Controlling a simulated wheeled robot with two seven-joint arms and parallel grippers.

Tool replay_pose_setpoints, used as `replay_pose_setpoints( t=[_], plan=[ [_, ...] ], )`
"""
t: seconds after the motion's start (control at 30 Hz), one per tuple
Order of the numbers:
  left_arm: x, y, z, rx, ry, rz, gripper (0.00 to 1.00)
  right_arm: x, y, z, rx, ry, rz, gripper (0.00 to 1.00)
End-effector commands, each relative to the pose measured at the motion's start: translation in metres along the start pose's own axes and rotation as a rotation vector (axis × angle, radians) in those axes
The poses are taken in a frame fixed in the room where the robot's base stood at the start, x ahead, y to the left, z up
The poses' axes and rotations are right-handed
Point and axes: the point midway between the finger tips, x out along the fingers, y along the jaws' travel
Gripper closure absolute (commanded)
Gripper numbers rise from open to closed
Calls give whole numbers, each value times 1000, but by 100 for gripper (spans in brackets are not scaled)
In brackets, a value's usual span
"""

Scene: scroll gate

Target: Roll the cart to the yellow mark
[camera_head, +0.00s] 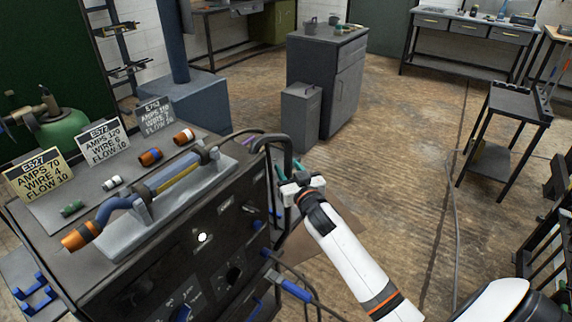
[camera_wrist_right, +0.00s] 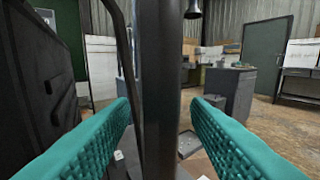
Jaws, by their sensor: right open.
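The cart (camera_head: 205,250) is a dark welding machine at the left of the head view, with knobs and a lit lamp on its front panel. A dark bent tube handle (camera_head: 288,160) stands at its right end. My right gripper (camera_head: 284,173) is beside that handle. In the right wrist view, its teal fingers are open, one on each side of the upright handle bar (camera_wrist_right: 161,60), with gaps visible. I see no yellow mark on the floor in either view. My left gripper is not in view.
Cards and torch parts lie on the cart's top. A grey cabinet (camera_head: 330,75) with a smaller box (camera_head: 301,112) stands behind. A small dark table (camera_head: 515,104) is at the right. A cable (camera_head: 455,215) crosses the open floor between them.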

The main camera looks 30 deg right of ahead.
Motion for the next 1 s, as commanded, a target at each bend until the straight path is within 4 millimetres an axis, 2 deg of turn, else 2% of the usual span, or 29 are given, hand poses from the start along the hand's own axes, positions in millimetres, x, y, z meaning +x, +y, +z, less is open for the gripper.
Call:
replay_pose_setpoints(
  t=[0.03, 0.2, 0.53, 0.57, 0.8, 1.0],
  plan=[
    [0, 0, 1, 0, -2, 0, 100, 8, 0, 0, 1, -1, 0, 57],
    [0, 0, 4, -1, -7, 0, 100, 22, 0, 0, 0, 0, 0, 57],
    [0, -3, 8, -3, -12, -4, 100, 26, 0, -1, 0, 1, 0, 57],
    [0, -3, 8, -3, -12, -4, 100, 26, 0, -1, 0, 1, 0, 60],
    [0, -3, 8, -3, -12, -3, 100, 26, 0, -1, 0, 1, 0, 99],
    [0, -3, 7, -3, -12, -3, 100, 26, 0, -1, 0, 1, 0, 100]
  ],
)
